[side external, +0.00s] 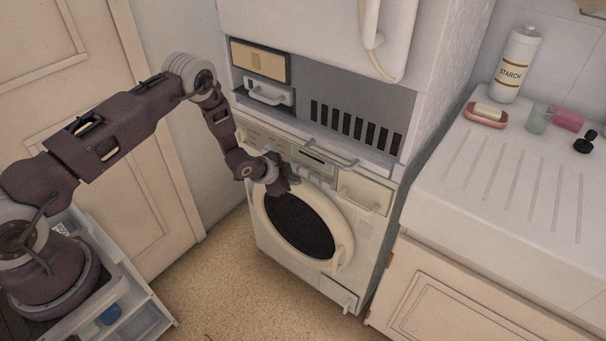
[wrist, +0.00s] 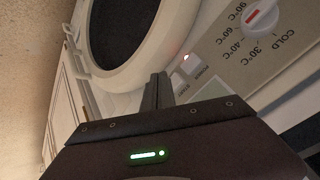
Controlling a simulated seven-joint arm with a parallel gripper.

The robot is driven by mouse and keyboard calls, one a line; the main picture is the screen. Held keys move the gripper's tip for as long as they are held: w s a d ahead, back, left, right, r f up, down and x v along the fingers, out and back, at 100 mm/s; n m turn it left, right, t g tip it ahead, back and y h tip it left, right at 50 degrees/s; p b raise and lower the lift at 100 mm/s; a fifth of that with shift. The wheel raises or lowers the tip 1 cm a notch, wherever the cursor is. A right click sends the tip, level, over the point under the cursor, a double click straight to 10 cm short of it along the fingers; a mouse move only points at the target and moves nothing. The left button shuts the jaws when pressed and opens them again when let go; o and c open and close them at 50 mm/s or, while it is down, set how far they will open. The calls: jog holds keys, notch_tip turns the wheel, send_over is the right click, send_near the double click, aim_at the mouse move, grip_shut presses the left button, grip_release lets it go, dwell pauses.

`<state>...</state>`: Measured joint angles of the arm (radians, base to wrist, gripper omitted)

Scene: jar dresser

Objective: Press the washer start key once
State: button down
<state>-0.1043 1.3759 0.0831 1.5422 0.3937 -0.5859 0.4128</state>
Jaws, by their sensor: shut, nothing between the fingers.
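The white washer (side external: 262,234) stands below the dryer with its round door (side external: 345,243) closed. My dark gripper (side external: 281,188) is in front of the washer's upper front, by the top of the door. In the wrist view my gripper (wrist: 159,86) is shut and empty, its fingertips beside the control panel (wrist: 214,52). Contact with the panel cannot be made out.
A temperature dial (wrist: 262,17) is on the panel at the upper right. A dryer-like cabinet (side external: 340,22) stands above the washer. A counter (side external: 520,165) at right holds a starch bottle (side external: 516,65) and soap dish (side external: 486,115). A plastic tub (side external: 140,316) is at lower left.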

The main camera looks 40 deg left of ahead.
jog(key=shift+w, duration=0.1)
jog(key=shift+w, duration=0.3)
jog(key=shift+w, duration=0.4)
dwell(0.9)
jog(key=shift+s, duration=0.8)
jog(key=s, duration=0.5)
dwell(0.5)
